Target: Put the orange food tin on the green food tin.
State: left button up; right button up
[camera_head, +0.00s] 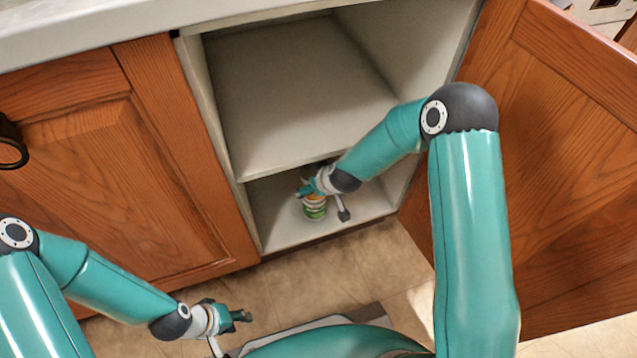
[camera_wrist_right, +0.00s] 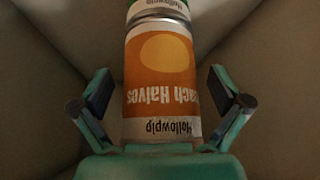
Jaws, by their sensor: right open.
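The orange food tin (camera_wrist_right: 160,70) has a label reading "Peach Halves" and "Hollowpig", upside down in the right wrist view. It stands end to end with the green food tin (camera_wrist_right: 158,9), of which only a strip shows there. In the head view the green tin (camera_head: 315,213) is on the cabinet floor, with the orange tin (camera_head: 314,200) on top, partly hidden by my right gripper. My right gripper (camera_wrist_right: 160,97) is open, its fingers on either side of the orange tin with gaps. My left gripper (camera_head: 240,316) is low at the left, away from the tins.
The cabinet has a shelf (camera_head: 300,110) above the tins and a bare lower floor (camera_head: 275,215) around them. An open wooden door (camera_head: 560,150) stands at the right, and a closed door (camera_head: 110,170) is at the left. The tiled floor (camera_head: 330,270) lies in front.

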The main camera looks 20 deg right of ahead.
jog(key=shift+s+d+r+p, duration=0.1)
jog(key=shift+s+r+p, duration=0.15)
jog(key=shift+r, duration=0.25)
jog(key=s+d+r+p, duration=0.2)
jog(key=s+d+r, duration=0.1)
jog(key=s, duration=1)
jog(key=s+a+f+m+g+y, duration=0.1)
jog(key=s+a+f+m+g, duration=0.1)
jog(key=s, duration=0.4)
jog(key=s+a+f+m+g+y, duration=0.1)
jog(key=s+a+f+m+g, duration=0.1)
jog(key=s+f, duration=0.4)
jog(key=s+a+g, duration=0.1)
jog(key=a, duration=0.1)
jog(key=shift+a+f+m+g, duration=0.2)
jog(key=shift+a+m+g, duration=0.2)
jog(key=shift+r+p, duration=0.1)
jog(key=shift+p, duration=0.2)
